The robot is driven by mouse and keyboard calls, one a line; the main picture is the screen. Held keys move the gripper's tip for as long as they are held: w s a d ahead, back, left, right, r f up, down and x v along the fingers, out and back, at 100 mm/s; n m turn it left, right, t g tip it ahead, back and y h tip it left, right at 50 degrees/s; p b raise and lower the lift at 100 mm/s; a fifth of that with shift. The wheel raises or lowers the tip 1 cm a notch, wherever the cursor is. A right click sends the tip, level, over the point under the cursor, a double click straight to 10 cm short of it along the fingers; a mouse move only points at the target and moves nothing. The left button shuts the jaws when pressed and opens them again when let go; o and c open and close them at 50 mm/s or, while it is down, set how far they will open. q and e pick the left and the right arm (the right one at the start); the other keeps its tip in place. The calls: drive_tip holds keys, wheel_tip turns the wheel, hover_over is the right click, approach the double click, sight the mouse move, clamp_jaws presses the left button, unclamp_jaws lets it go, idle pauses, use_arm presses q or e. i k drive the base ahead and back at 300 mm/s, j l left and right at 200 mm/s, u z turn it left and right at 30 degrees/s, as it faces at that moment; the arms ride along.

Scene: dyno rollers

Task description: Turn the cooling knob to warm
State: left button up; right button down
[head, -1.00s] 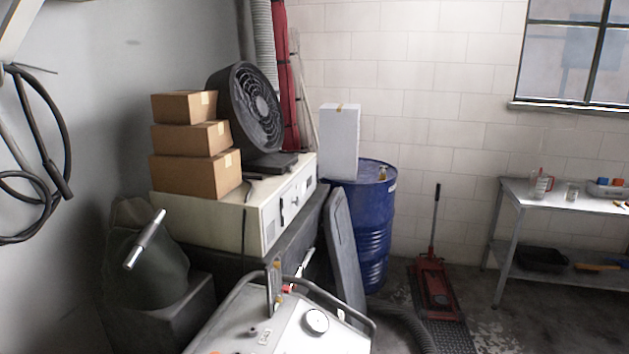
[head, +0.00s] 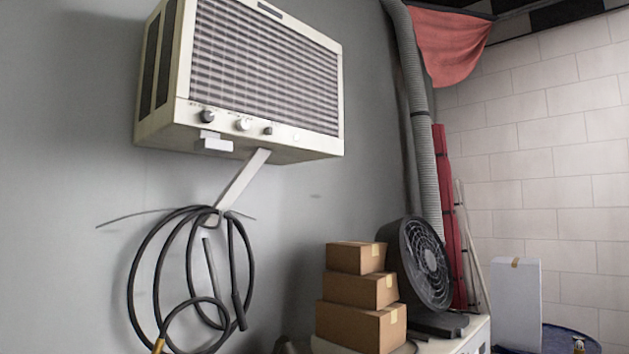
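A cream wall-mounted air conditioner unit (head: 265,60) hangs high on the grey wall in the head view. Along its lower front strip sit a dark round knob (head: 207,116) at the left, a white round knob (head: 243,124) beside it, and a smaller dark knob (head: 268,130) further right. The labels above the knobs are too small to read, so I cannot tell which is the cooling knob or its setting. Neither of my grippers shows in the head view.
A white bracket (head: 242,182) runs below the unit, with coiled black hoses (head: 150,265) hanging there. Stacked cardboard boxes (head: 360,325), a black fan (head: 424,265) and a white box (head: 516,305) stand lower right. A grey duct (head: 422,150) and red cloth (head: 448,45) are behind.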

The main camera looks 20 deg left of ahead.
sight(242, 124)
drive_tip(key=u, duration=1.2)
drive_tip(key=k+l, duration=0.2)
drive_tip(key=l, duration=0.15)
drive_tip(key=k+l, duration=0.15)
drive_tip(key=l, duration=0.2)
drive_tip(key=k+l+z, duration=0.1)
drive_tip(key=l, duration=0.25)
drive_tip(key=k, duration=0.1)
